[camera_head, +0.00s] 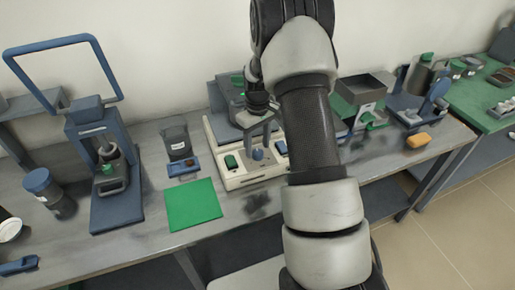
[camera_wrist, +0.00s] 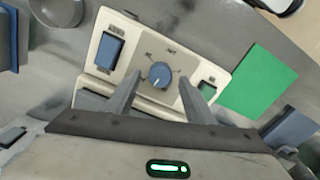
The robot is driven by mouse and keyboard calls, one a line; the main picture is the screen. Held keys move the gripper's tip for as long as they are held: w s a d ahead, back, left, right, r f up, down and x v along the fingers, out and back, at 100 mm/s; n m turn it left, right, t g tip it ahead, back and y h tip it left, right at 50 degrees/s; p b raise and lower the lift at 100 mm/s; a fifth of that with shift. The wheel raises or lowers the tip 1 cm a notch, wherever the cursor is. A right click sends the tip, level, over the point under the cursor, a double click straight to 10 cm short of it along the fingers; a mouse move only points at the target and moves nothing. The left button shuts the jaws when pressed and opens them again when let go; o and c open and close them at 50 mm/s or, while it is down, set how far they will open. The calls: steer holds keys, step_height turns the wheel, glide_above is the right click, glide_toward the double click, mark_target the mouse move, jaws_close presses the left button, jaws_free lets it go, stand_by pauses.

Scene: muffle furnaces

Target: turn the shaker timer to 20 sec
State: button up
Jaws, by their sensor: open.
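The shaker (camera_head: 240,182) is a cream-coloured unit on the grey bench. Its panel (camera_wrist: 135,60) carries a round blue timer knob (camera_wrist: 159,75) between a blue rocker switch (camera_wrist: 109,50) and a green switch (camera_wrist: 207,88). The knob also shows in the head view (camera_head: 257,154). A pale mark on the knob points down and slightly left in the wrist view. The small dial labels are too blurred to read. My gripper (camera_wrist: 159,79) is open, with one finger on each side of the knob. It also shows above the panel in the head view (camera_head: 258,141). Contact cannot be told.
A green mat (camera_head: 193,205) lies left of the shaker. My arm hides part of the bench.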

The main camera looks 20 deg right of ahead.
steer(key=shift+f, duration=0.85)
steer(key=c, duration=1.1)
steer(key=shift+o, duration=0.2)
steer(key=shift+m, duration=0.4)
steer(key=shift+m+b, duration=0.5)
steer(key=shift+m, duration=0.4)
steer(key=shift+m+b, duration=0.3)
steer(key=shift+m, duration=1.5)
